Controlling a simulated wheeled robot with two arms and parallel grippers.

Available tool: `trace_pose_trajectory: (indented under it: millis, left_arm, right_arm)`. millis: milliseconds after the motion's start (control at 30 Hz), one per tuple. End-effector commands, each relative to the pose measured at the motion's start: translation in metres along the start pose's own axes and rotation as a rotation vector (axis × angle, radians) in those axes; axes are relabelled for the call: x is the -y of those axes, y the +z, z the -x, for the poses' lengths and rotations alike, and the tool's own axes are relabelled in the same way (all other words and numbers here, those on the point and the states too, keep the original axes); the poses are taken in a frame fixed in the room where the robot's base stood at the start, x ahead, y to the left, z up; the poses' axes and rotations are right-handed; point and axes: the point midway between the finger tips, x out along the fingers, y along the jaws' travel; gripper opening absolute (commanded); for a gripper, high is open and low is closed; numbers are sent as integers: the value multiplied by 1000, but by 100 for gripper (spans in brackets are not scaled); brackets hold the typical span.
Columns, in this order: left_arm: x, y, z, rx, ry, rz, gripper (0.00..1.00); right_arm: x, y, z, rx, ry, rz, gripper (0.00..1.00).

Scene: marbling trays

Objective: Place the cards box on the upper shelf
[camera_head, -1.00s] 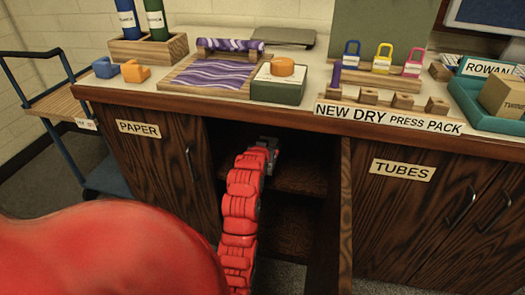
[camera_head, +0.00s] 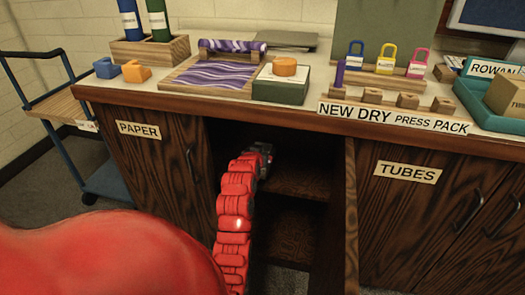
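The upper shelf (camera_head: 297,184) is a dark wooden board inside the open middle bay of the cabinet. My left arm reaches into this bay, and my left gripper (camera_head: 263,150) is at the dark upper part of the opening, above and left of the shelf's visible part. Its fingers are hidden in shadow and behind the arm, so I cannot tell whether it is open or holds anything. I cannot make out a cards box in the bay. My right gripper is not in view.
An open door (camera_head: 350,220) stands at the bay's right side. The counter (camera_head: 215,104) above holds a purple marbled tray (camera_head: 182,81), a green box (camera_head: 281,90), padlocks and a teal tray (camera_head: 471,95). A blue cart (camera_head: 62,100) stands left. The visible shelf is clear.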

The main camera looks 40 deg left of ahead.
Motion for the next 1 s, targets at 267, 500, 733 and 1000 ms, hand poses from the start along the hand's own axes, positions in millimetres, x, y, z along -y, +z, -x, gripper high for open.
trace_pose_trajectory:
  millis: [267,500,733,1000]
  left_arm:
    - [0,0,0,0,0,0,100]
    - [0,-3,16,2,0,1,100]
    - [0,-4,60,0,-1,0,100]
    - [0,-3,106,0,-1,0,100]
  right_arm:
    - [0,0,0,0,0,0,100]
    - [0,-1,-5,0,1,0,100]
    - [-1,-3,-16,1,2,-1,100]
    - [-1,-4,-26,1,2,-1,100]
